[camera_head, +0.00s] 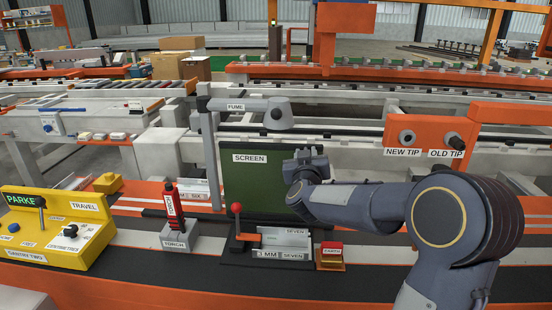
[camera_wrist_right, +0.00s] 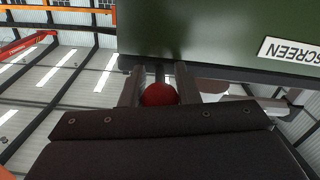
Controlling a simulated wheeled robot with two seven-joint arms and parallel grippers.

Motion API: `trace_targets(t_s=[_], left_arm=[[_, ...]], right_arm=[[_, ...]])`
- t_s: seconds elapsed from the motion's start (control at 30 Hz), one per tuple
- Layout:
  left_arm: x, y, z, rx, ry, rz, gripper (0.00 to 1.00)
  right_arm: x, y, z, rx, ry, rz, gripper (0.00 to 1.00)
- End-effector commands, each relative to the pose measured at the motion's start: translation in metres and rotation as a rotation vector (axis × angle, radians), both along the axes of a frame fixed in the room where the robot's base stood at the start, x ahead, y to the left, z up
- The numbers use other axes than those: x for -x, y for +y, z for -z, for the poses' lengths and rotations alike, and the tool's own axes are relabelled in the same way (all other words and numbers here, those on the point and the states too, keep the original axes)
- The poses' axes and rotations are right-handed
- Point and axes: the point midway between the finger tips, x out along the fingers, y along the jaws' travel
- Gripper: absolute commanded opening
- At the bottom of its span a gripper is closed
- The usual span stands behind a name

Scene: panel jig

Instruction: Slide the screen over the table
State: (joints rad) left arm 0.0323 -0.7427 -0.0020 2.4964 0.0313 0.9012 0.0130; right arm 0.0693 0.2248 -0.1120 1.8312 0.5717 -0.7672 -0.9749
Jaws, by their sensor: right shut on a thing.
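The screen (camera_head: 255,185) is a dark green upright panel with a "SCREEN" label, standing at the back of the table (camera_head: 180,262). It also fills the top right of the right wrist view (camera_wrist_right: 200,30), where its label is upside down. My right gripper (camera_head: 303,165) is at the screen's upper right part, and my forearm hides some of its right side. In the right wrist view, the fingers (camera_wrist_right: 158,85) are closed around a red round knob (camera_wrist_right: 158,94) beside the screen's edge. My left gripper is not in view.
In front of the screen stand a red-knobbed clamp (camera_head: 237,215), a "3 MM SEVEN" plate (camera_head: 283,246) and a small red-topped block (camera_head: 331,254). A torch stand (camera_head: 175,225) and a yellow control box (camera_head: 55,232) are left. A fume arm (camera_head: 240,104) hangs above the screen.

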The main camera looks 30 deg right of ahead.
Motion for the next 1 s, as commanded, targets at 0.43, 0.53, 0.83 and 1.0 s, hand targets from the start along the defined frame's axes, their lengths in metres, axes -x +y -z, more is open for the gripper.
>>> trace_targets(t_s=[0.43, 0.53, 0.83, 1.0], left_arm=[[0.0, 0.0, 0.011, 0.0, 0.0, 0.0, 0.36], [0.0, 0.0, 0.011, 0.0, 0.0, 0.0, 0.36], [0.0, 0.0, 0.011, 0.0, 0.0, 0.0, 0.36], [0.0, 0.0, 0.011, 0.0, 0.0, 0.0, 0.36]], right_arm=[[0.024, -0.036, 0.0, 0.001, 0.0, 0.002, 0.0], [0.025, -0.037, 0.0, 0.001, 0.0, 0.003, 0.0], [0.025, -0.038, 0.0, 0.001, 0.0, 0.006, 0.4], [0.024, -0.037, 0.0, 0.001, 0.0, 0.003, 0.48]])
